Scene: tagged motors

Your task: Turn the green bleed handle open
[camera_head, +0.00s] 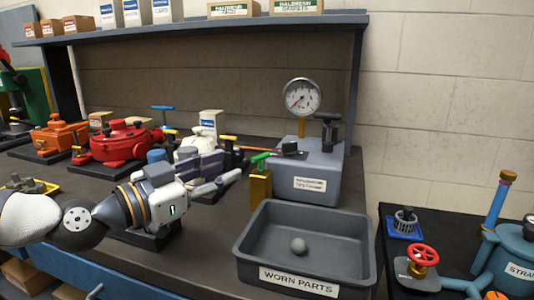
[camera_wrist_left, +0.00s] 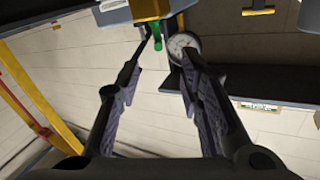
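The green bleed handle (camera_head: 260,160) sits on top of a small brass valve block (camera_head: 260,189), beside the grey gauge box and behind the worn parts tray. In the left wrist view, the green handle (camera_wrist_left: 157,44) hangs below the brass block (camera_wrist_left: 150,9) near the top of the picture. My left gripper (camera_head: 236,172) reaches in from the left, just short of the handle. In the left wrist view its two fingers (camera_wrist_left: 163,66) are spread apart with nothing between the pads, and the handle lies beyond the tips. My right gripper is not in view.
A dial gauge (camera_head: 302,97) stands on the grey box (camera_head: 322,170). A red motor (camera_head: 122,143) and an orange one (camera_head: 58,137) stand left. A shelf (camera_head: 190,27) spans above the bench.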

